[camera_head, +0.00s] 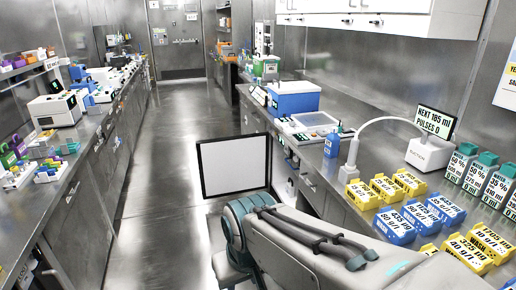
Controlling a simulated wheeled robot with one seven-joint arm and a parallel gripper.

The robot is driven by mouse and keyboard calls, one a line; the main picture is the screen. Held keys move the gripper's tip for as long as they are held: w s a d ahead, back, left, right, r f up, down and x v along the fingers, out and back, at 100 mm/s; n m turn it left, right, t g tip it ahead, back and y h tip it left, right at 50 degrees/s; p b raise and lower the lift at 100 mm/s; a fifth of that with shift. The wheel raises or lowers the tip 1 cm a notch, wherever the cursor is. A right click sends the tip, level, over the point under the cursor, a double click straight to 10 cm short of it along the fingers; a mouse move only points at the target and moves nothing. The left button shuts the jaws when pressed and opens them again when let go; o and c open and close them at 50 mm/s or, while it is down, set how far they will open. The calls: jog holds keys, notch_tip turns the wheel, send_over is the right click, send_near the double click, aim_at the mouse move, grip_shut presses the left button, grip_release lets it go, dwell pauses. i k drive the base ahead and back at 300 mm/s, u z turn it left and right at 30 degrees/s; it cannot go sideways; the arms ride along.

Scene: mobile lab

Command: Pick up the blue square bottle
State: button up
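A small dark-blue bottle (332,145) with a squarish body stands upright on the right counter (345,203). It is beside the upright post of a white curved-arm device (350,165), which stands in front and to the right of it. I see nothing holding the bottle. Grey and teal arm parts, which look like mine, fill the lower middle. My gripper's fingertips do not show.
A blue box (293,97) and a flat white instrument (312,127) stand behind the bottle. Yellow racks (385,187), blue racks (394,225) and teal-capped bottles (459,162) crowd the near counter. A black-framed white panel (234,166) stands before it.

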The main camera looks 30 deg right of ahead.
aim_at(331, 148)
jog(key=u, duration=0.05)
jog(key=k, duration=0.3)
jog(key=u, duration=0.55)
jog(key=i, duration=1.7)
jog(key=z, duration=0.4)
jog(key=i, duration=1.65)
jog(key=z, duration=1.1)
jog(key=i, duration=1)
jog(key=z, duration=2.1)
jog(key=i, duration=1.05)
jog(key=z, duration=0.75)
jog(key=i, duration=0.5)
jog(key=z, duration=0.15)
